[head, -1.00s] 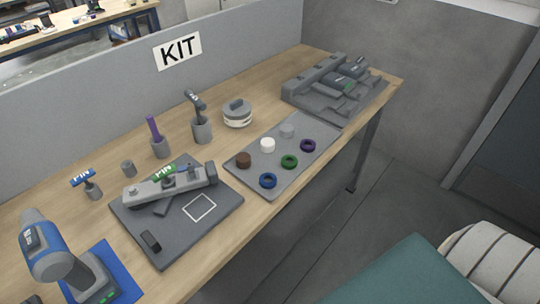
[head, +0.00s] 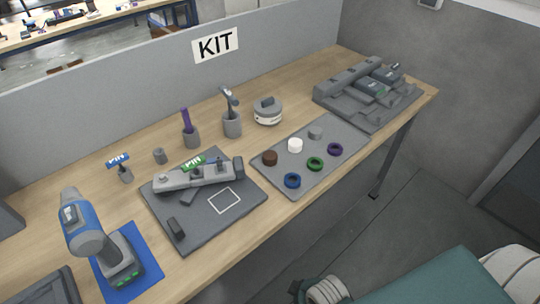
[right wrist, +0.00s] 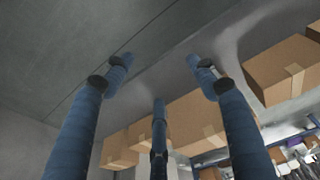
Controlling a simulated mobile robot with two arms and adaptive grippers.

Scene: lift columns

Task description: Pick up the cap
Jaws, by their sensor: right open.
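On a grey tray (head: 345,149) in the head view sit a brown cap-like round piece (head: 270,158), a white one (head: 295,146) and a grey one (head: 315,133). I cannot tell which of them is the cap. In front of them lie a blue ring (head: 292,180), a green ring (head: 315,163) and a purple ring (head: 335,149). My right gripper (right wrist: 160,82) shows in the right wrist view with its blue fingers spread and empty, pointing at cardboard boxes and a grey surface, with no cap there. My left gripper is not in view.
A blue-grey drill (head: 90,235) stands on a blue mat (head: 146,262). A dark fixture board (head: 210,218), cups with tools and a grey fixture (head: 365,95) share the wooden bench (head: 60,185). A partition (head: 120,85) runs behind. Cardboard boxes (right wrist: 285,70) show in the wrist view.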

